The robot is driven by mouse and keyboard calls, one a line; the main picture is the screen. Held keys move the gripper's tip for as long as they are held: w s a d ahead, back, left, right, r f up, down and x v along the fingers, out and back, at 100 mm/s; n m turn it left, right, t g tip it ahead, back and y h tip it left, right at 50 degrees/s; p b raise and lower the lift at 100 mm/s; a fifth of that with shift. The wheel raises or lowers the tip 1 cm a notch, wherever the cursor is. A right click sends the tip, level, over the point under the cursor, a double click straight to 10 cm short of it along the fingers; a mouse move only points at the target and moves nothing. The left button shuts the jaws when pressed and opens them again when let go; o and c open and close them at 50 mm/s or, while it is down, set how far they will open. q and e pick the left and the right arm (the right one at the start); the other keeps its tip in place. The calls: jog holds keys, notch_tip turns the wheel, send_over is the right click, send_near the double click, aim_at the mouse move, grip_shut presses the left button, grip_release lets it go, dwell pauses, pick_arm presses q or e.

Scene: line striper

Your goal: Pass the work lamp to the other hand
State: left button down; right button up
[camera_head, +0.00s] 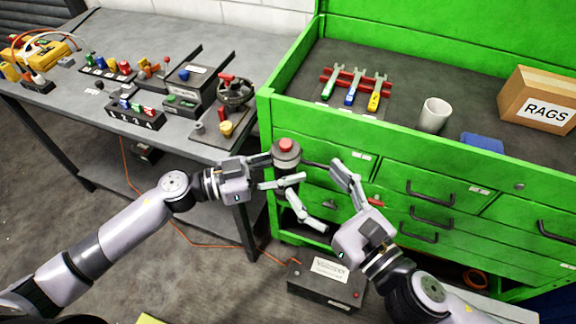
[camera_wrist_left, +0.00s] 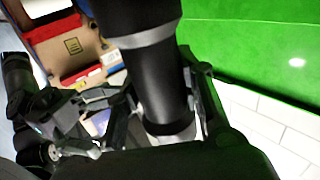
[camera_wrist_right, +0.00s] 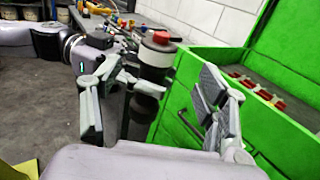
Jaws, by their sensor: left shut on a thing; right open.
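The work lamp (camera_head: 286,158) is a dark cylinder with a grey band and a red top. It is held upright in the air in front of the green cabinet. My left gripper (camera_head: 280,171) is shut on its body. The left wrist view shows the black lamp body (camera_wrist_left: 153,80) between the fingers. My right gripper (camera_head: 315,181) is open, close to the lamp on its right side. In the right wrist view the lamp (camera_wrist_right: 155,75) stands ahead, between the spread fingers of my right gripper (camera_wrist_right: 155,98). I cannot tell whether they touch it.
The green tool cabinet (camera_head: 330,165) stands behind, with wrenches (camera_head: 352,92), a white cup (camera_head: 434,115) and a RAGS box (camera_head: 540,98) on top. A grey workbench (camera_head: 130,40) with several small parts is at the left. A dark case (camera_head: 325,283) lies on the floor below.

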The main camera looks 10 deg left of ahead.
jog(key=w+d+f+m+g+h, duration=0.1)
jog(key=w+d+f+m+h, duration=0.15)
jog(key=d+f+m, duration=0.6)
jog(key=w+d+f+m+g+h, duration=0.1)
jog(key=w+f+m+h, duration=0.2)
jog(key=f, duration=1.1)
jog(key=w+d+f+m+g+h, duration=0.1)
jog(key=w+d+f+m+h, duration=0.15)
jog(key=d+f+m, duration=0.65)
jog(key=s+d+f+m+g+h, duration=0.25)
jog(key=s+f+m, duration=0.35)
jog(key=s+f, duration=0.55)
jog(key=s+d+f+m+g+h, duration=0.15)
jog(key=s+f+m+g, duration=0.25)
jog(key=s+f+m, duration=0.7)
jog(key=s+f+m+g, duration=0.3)
jog(key=s+f, duration=0.7)
jog(key=s, duration=0.5)
jog(key=shift+s+a+m, duration=0.2)
jog(key=shift+a+m, duration=0.05)
jog(key=shift+m, duration=0.3)
